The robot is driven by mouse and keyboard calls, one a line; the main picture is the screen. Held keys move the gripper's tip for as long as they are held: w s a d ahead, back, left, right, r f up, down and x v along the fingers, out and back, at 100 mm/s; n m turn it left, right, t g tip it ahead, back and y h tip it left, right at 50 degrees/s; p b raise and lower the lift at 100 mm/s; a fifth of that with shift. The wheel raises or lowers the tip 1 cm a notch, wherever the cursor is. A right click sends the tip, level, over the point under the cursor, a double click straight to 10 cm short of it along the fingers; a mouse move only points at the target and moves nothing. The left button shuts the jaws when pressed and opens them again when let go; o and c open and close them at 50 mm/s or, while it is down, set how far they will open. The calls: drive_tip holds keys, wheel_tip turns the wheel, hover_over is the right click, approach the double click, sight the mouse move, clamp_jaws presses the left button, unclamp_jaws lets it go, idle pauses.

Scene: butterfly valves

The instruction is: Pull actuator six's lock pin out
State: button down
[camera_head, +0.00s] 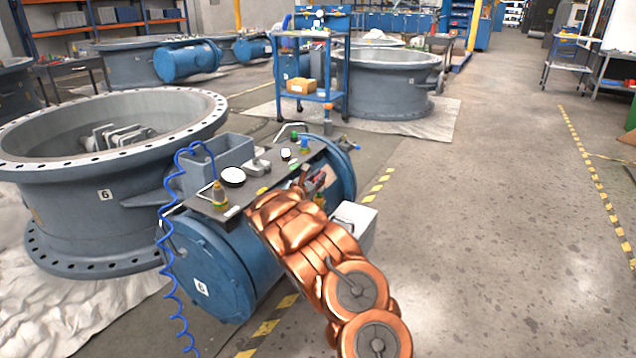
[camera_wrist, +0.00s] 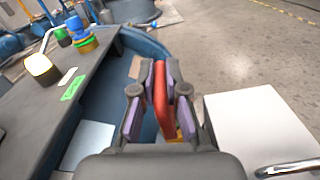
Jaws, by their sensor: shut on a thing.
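Actuator six is the blue cylinder (camera_head: 205,262) beside the large grey valve body marked 6 (camera_head: 70,215). A dark plate (camera_head: 215,208) lies along its top; it fills the left of the wrist view (camera_wrist: 50,100). My gripper (camera_head: 318,181) is at the actuator's right side, beyond the plate's edge. In the wrist view my gripper (camera_wrist: 160,88) has its purple-padded fingers shut on a flat red piece, the lock pin (camera_wrist: 161,100). The pin's lower end is hidden between and below the fingers, so I cannot tell whether it is still seated.
A white box (camera_head: 357,219) sits right of my gripper; its top and metal handle show in the wrist view (camera_wrist: 262,130). A gauge (camera_head: 232,176), green-capped fittings and a coiled blue hose (camera_head: 170,250) are on the plate's side.

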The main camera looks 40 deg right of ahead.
drive_tip(key=shift+r, duration=0.9)
drive_tip(key=c, duration=1.2)
unclamp_jaws()
drive_tip(key=shift+f, duration=0.1)
drive_tip(key=shift+s+a, duration=0.1)
drive_tip(key=shift+a, duration=0.45)
drive_tip(key=v, duration=1.1)
